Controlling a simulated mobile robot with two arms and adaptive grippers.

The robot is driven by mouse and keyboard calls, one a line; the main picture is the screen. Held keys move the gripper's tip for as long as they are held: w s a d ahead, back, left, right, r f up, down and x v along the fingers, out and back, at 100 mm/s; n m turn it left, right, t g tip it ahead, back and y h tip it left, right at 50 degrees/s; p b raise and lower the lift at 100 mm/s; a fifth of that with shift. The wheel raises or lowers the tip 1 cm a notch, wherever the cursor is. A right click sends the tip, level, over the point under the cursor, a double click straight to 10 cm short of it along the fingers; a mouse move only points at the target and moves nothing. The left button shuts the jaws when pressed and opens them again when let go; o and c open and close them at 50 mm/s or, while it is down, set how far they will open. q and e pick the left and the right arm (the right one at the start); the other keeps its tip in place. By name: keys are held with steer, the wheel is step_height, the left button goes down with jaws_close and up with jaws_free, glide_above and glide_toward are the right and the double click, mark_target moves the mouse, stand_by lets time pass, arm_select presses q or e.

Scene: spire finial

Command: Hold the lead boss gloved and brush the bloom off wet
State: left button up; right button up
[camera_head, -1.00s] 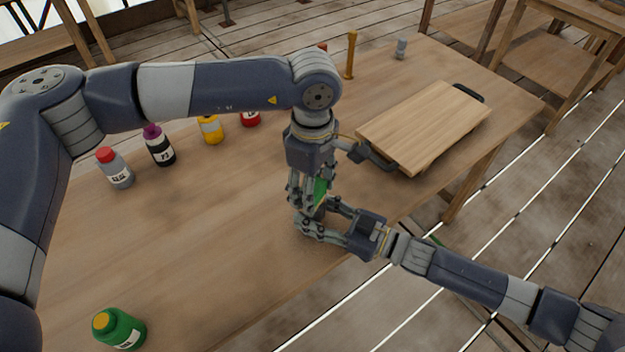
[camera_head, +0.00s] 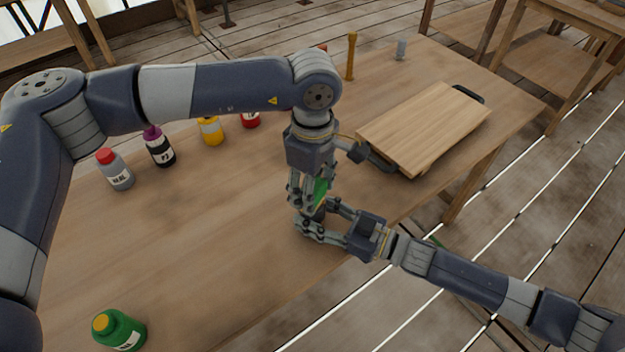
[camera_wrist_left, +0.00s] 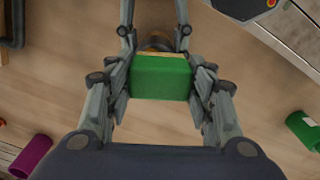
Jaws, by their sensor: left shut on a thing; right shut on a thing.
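My left gripper (camera_head: 308,192) points down over the table and is shut on a green block-shaped brush (camera_wrist_left: 160,77). The brush has a tan strip along its far edge in the left wrist view, and a green sliver of it (camera_head: 320,189) shows in the head view. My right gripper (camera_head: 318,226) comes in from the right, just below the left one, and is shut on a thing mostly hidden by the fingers. In the left wrist view a small brownish rounded thing (camera_wrist_left: 155,42) shows just beyond the brush; I cannot tell whether they touch.
The wooden table (camera_head: 190,260) is clear at front middle. A green bottle (camera_head: 120,330) stands at front left. Grey (camera_head: 115,172), black (camera_head: 160,147), yellow (camera_head: 210,131) and red (camera_head: 250,119) bottles stand behind. A wooden board (camera_head: 425,125) lies right of the grippers.

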arm_select(q)
steer(key=shift+w, duration=0.95)
steer(key=shift+s+f, duration=0.15)
steer(key=shift+s, duration=0.5)
steer(key=a+r, duration=0.5)
steer(key=r, duration=0.2)
steer(key=shift+w, duration=0.1)
arm_select(e)
steer(key=o, duration=1.2)
steer(key=shift+d, duration=0.1)
